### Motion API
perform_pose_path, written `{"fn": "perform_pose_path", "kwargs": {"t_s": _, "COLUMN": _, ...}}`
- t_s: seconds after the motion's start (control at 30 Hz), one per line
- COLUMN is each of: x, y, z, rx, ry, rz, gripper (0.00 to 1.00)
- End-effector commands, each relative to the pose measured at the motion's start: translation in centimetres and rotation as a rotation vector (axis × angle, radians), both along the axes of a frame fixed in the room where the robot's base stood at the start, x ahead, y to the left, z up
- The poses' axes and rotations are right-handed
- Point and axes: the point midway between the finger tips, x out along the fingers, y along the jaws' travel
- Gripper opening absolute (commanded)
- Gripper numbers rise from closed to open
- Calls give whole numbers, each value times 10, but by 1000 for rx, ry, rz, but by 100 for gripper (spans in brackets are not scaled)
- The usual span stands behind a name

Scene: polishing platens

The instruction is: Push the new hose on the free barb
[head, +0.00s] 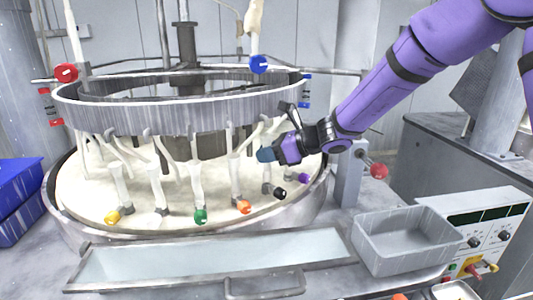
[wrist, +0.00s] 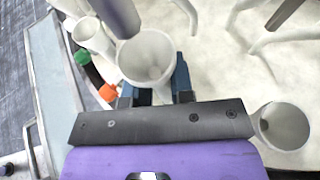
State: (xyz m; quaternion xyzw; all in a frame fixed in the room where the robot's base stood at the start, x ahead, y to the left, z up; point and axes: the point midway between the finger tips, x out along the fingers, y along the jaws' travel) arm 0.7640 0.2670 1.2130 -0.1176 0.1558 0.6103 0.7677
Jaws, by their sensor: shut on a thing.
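My gripper (head: 266,155) is at the right side of the round platen, below the metal ring. Its blue fingertips, also in the wrist view (wrist: 155,88), are shut on a white hollow tube, which I take for the new hose (wrist: 145,60). Its wide open mouth shows between the fingers; its far end is hidden. In the head view the gripper hides most of it. Below the gripper, a short grey stub with a black cap (head: 280,193) shows no hose on it and looks like the free barb. The held hose is apart from this stub. I cannot make out the stub surely in the wrist view.
White hoses hang from the ring (head: 150,118) to stubs with yellow (head: 112,217), green (head: 201,216) and orange (head: 244,207) caps. A purple cap (head: 303,178) is close on the right. A grey bin (head: 408,262) and a shallow tray (head: 90,272) stand in front.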

Motion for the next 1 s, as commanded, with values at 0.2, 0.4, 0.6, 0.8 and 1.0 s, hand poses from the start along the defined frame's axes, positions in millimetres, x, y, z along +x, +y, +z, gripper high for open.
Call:
{"fn": "perform_pose_path", "kwargs": {"t_s": 0.2, "x": 0, "y": 0, "z": 0, "rx": 0, "ry": 0, "rz": 0, "gripper": 0}}
{"fn": "perform_pose_path", "kwargs": {"t_s": 0.4, "x": 0, "y": 0, "z": 0, "rx": 0, "ry": 0, "rz": 0, "gripper": 0}}
{"fn": "perform_pose_path", "kwargs": {"t_s": 0.6, "x": 0, "y": 0, "z": -4, "rx": 0, "ry": 0, "rz": 1, "gripper": 0}}
{"fn": "perform_pose_path", "kwargs": {"t_s": 0.8, "x": 0, "y": 0, "z": -8, "rx": 0, "ry": 1, "rz": 1, "gripper": 0}}
{"fn": "perform_pose_path", "kwargs": {"t_s": 1.0, "x": 0, "y": 0, "z": -13, "rx": 0, "ry": 0, "rz": 1, "gripper": 0}}
